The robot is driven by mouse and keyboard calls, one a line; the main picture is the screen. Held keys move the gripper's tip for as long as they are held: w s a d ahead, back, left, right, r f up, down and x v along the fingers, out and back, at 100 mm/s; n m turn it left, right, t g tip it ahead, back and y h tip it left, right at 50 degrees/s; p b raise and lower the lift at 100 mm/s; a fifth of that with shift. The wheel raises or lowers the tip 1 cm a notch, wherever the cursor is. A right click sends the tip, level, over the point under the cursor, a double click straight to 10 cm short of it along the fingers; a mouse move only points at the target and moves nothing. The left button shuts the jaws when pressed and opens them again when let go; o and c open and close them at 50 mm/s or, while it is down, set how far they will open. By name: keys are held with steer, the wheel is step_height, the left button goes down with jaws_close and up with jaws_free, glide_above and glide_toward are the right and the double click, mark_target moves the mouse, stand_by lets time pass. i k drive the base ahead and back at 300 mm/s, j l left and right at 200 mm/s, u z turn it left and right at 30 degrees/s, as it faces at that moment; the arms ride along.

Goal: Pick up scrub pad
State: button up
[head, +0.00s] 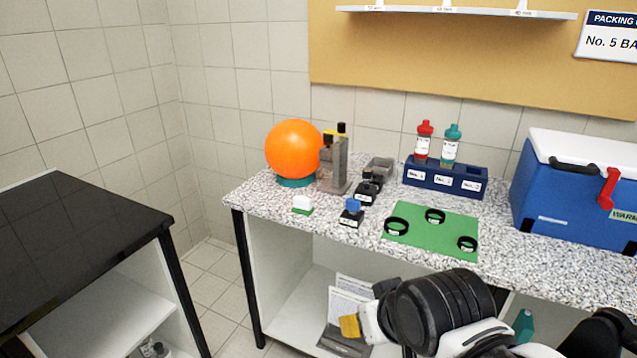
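A small white block with a green underside, which looks like the scrub pad (302,204), lies on the speckled counter (262,204) near its front left edge.
An orange ball (294,149) on a teal ring and a grey holder (334,165) stand behind the pad. A blue-topped black block (352,212) sits to its right. Farther right are a green mat (432,229) with black rings, a blue bottle rack (444,179) and a cooler (575,190).

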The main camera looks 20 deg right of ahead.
mark_target(301, 205)
steer(key=i+j+z, duration=0.1)
steer(key=i, duration=0.5)
steer(key=i+j, duration=0.25)
steer(key=i, duration=0.35)
steer(key=l+z, duration=0.05)
